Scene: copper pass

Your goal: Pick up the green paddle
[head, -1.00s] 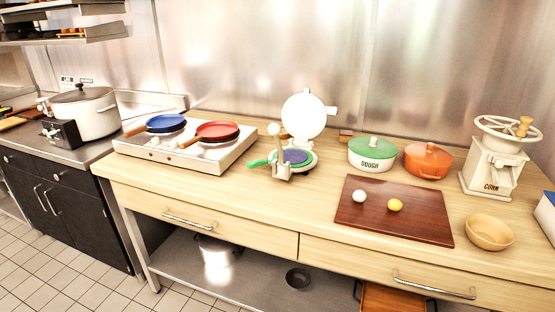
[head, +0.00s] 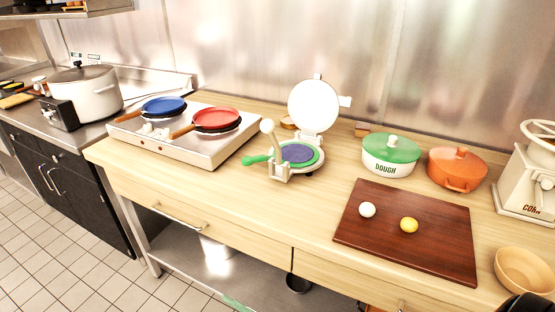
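The green paddle (head: 255,159) appears to be the green piece at the white press (head: 281,172) in the middle of the counter. Its handle points left, and a green rim shows around a purple disc (head: 297,153) on the press bed. The disc covers most of the green round part. The press's white round lid (head: 314,104) stands open behind it. I see neither gripper's fingers. A dark shape, possibly part of my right arm, shows at the bottom right corner.
A burner with blue (head: 164,107) and red (head: 216,119) pans stands left. Right are a green-lidded dough pot (head: 391,162), an orange pot (head: 457,169), a board (head: 440,255) with two balls, a bowl (head: 523,268) and a corn grinder (head: 528,182). Counter in front of the press is clear.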

